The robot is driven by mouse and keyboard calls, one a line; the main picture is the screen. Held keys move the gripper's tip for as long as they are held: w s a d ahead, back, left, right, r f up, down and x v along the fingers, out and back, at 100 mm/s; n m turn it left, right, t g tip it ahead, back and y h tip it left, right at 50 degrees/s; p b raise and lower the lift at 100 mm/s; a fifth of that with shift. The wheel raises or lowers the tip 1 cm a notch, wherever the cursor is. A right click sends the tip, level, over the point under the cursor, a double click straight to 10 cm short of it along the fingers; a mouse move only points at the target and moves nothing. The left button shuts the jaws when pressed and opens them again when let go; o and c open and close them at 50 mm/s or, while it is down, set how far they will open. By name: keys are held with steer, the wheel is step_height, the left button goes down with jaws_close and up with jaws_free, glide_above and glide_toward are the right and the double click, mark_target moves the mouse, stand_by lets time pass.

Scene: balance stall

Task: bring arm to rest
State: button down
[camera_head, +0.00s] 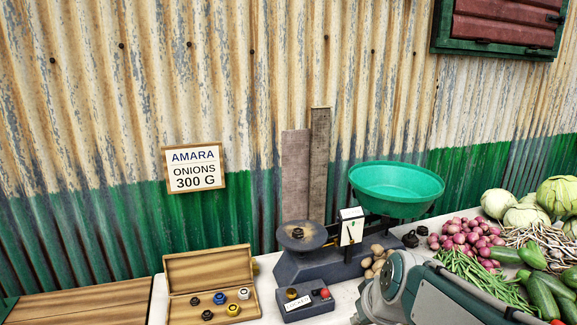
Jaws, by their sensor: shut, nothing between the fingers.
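Part of my arm (405,290) shows at the bottom right, in front of the stall. Its links look grey and dark green. My gripper is not in view, so I cannot see its fingers. The arm hides part of the table's front and some of the produce behind it. A balance scale (318,268) stands behind and left of the arm. A small dark weight sits on its left plate (302,238). Its green bowl (397,186) on the right looks empty from here.
An open wooden box (208,262) holds several weights. A small labelled box (303,308) with knobs stands before the scale. Onions (466,236), beans, cucumbers (541,298) and cabbages (556,196) crowd the right. A sign (195,168) hangs on the corrugated wall.

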steer(key=s+d+r+m+h, duration=0.1)
steer(key=s+d+m+h, duration=0.1)
steer(key=s, duration=1.2)
steer(key=shift+s+d+r+m, duration=0.2)
steer(key=shift+s+d+m, duration=0.1)
steer(key=shift+s+m, duration=0.1)
